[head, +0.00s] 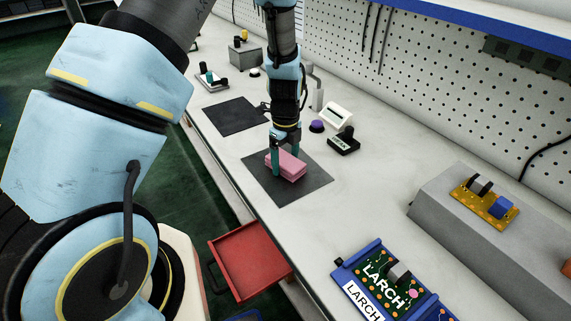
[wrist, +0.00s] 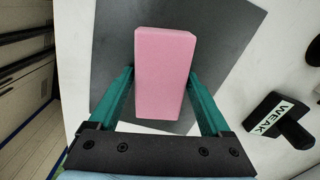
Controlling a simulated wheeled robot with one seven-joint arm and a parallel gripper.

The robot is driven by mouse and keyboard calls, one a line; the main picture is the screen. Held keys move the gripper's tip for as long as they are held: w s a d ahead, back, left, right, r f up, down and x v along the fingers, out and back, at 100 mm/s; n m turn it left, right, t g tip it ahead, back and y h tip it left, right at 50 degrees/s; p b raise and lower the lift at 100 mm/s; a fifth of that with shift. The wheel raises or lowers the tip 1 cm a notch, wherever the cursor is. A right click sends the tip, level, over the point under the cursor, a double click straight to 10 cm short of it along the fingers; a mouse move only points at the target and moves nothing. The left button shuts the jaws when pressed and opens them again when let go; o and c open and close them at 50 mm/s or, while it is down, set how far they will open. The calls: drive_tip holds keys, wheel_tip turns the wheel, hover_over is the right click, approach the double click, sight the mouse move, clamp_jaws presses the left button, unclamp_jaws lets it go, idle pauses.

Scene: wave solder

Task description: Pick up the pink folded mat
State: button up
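The pink folded mat (head: 291,165) is a block lying on a dark grey square mat (head: 308,186) on the workbench. In the wrist view the pink mat (wrist: 165,75) reaches in between the two green fingers. My gripper (head: 285,160) is down at the pink mat with a finger on either side. In the wrist view my gripper (wrist: 162,88) is open, with gaps visible between the fingers and the pink sides, at least near the finger bases. The fingertips are partly hidden beside the block.
A black device labelled WEAK (wrist: 277,120) stands to the right of the dark mat. A purple-topped item (head: 317,126) and a white box (head: 336,115) are behind it. Another dark mat (head: 234,116) lies farther back. A red drawer (head: 250,259) stands open at the bench front.

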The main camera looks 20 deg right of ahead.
drive_tip(key=c, duration=1.1)
drive_tip(key=shift+r, duration=0.15)
